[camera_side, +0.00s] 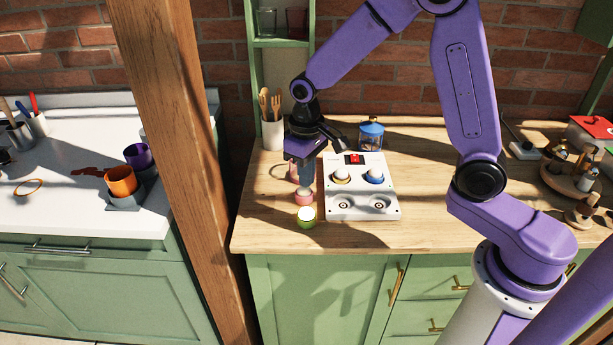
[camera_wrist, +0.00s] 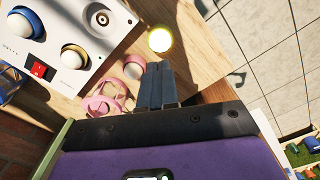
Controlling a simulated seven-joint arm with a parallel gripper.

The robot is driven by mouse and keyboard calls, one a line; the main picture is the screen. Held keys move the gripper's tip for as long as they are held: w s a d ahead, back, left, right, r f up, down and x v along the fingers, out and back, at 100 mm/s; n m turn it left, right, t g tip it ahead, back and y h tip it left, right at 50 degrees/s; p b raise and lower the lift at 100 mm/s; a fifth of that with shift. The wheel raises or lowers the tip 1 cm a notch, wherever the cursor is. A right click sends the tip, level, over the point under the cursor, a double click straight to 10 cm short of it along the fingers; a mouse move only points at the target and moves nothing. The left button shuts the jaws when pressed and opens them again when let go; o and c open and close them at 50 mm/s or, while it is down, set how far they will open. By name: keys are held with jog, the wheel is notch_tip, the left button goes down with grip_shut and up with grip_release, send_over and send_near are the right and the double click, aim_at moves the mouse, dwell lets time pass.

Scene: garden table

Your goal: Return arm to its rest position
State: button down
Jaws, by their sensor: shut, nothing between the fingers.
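My gripper (camera_side: 306,187) hangs over the left part of the wooden counter with its fingers pointing down. In the wrist view the two fingers (camera_wrist: 158,66) lie together with nothing between them. It is beside a pink-ringed object (camera_wrist: 134,67), partly hidden by the fingers in the side view; whether they touch I cannot tell.
A white panel (camera_side: 344,208) with a red switch (camera_side: 354,159), two empty sockets, and yellow-ringed (camera_side: 341,176) and blue-ringed (camera_side: 375,176) round pieces stands right of my gripper. A green-ringed piece (camera_side: 306,223) sits near the front edge.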

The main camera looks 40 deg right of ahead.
jog(key=s+d+r+n, duration=0.1)
jog(key=s+r+n, duration=0.1)
jog(key=s, duration=0.7)
jog(key=s+d+r+n, duration=0.1)
jog(key=s+n, duration=0.3)
jog(key=s, duration=0.5)
jog(key=s+d+r+n, duration=0.2)
jog(key=s+r+n, duration=0.2)
jog(key=s, duration=0.5)
